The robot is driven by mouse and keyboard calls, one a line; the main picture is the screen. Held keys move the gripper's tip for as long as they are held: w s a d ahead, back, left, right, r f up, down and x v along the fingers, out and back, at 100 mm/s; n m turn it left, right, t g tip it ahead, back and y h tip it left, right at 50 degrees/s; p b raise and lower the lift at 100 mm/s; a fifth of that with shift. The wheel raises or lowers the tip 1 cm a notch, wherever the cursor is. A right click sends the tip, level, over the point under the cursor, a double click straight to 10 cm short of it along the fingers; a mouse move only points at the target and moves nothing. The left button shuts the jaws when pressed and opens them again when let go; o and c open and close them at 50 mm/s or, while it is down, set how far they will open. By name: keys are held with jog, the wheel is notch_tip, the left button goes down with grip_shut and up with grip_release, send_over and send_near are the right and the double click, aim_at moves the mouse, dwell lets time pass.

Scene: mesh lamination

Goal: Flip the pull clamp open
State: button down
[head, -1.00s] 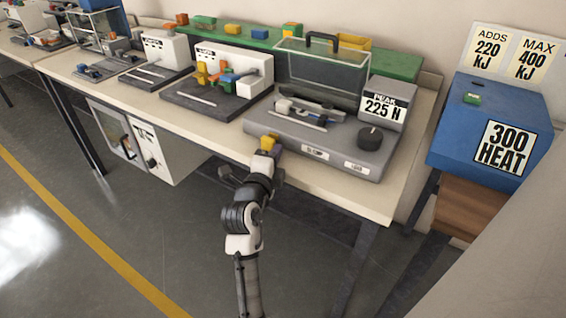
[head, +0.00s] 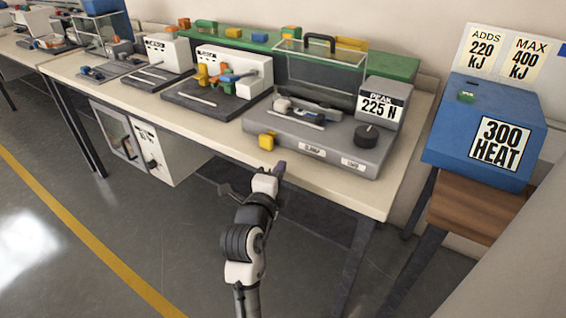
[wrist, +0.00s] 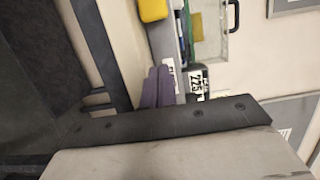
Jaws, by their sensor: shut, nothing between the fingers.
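The grey pull tester (head: 335,140), with a dial and a "PEAK 225 N" sign, stands on the bench. A yellow block (head: 267,141) sits at its front left corner and also shows at the top of the wrist view (wrist: 153,10). On its deck is a small grey clamp-like fixture (head: 283,104) beside a rail; which part is the pull clamp, and whether it is open, is too small to tell. My gripper (head: 267,181) is in front of the bench edge, apart from the yellow block. In the wrist view its dark fingers (wrist: 158,73) lie together, empty.
A clear cover (head: 320,68) with a black handle stands behind the tester's deck. Other machines (head: 225,85) stand to the left along the bench. A blue heat box (head: 485,130) is at the right. The floor before the bench is clear.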

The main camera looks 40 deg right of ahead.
jog(key=shift+b+v, duration=0.3)
jog(key=shift+v, duration=1.9)
jog(key=shift+r, duration=0.1)
